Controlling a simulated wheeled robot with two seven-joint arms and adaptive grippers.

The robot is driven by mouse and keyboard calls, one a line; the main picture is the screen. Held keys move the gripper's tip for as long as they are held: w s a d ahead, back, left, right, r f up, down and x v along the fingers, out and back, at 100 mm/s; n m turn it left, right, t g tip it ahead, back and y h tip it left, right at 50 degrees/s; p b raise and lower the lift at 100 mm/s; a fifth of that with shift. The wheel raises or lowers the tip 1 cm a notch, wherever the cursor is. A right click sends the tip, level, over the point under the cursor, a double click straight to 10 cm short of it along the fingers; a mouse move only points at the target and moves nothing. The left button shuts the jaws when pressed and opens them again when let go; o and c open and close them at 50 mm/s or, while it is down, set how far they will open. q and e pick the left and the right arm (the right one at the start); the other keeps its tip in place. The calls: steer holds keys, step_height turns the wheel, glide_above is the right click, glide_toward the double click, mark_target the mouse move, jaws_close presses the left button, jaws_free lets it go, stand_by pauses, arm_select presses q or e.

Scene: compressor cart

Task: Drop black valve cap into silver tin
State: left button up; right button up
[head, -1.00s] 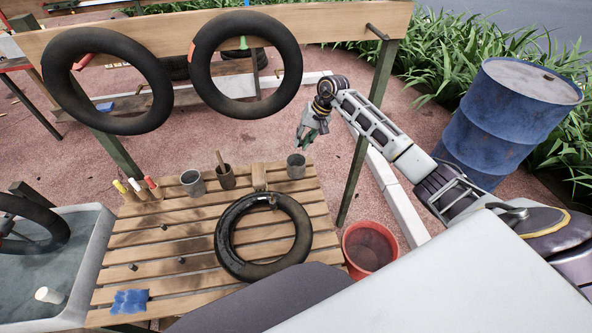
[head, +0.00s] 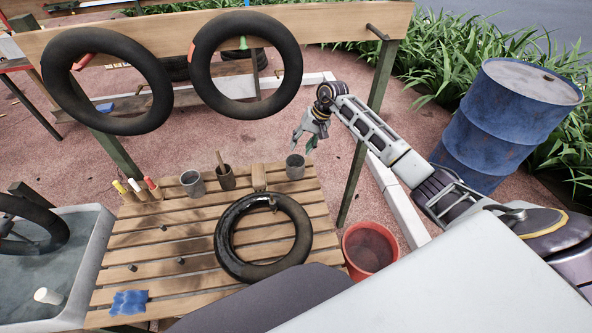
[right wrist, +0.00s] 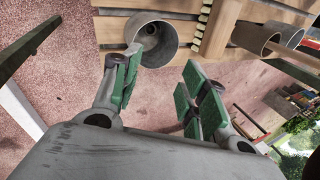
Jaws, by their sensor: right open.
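Three metal tins stand along the back of the slatted table: a grey tin (head: 193,184) at left, a darker tin (head: 227,180) with a wooden handle in it, and a grey tin (head: 295,168) at right. Small black valve caps (head: 181,261) lie on the slats at left. My right gripper (head: 303,148) is open with nothing between its green-padded fingers, above and just behind the right tin. In the right wrist view the fingers (right wrist: 157,95) are spread near that tin's mouth (right wrist: 165,56); a small round shape shows inside, not clear what. My left gripper is out of view.
A black tyre (head: 223,240) lies on the table, and two tyres hang from the beam behind. A red bucket (head: 370,247) stands right of the table, a blue drum (head: 505,120) further right. A blue cloth (head: 129,302) lies at front left, beside a grey basin (head: 85,260).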

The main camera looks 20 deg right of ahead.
steer(key=shift+r, duration=0.15)
steer(key=v, duration=1.1)
steer(key=shift+s+d+r, duration=0.15)
steer(key=shift+d+r, duration=0.1)
stand_by(0.9)
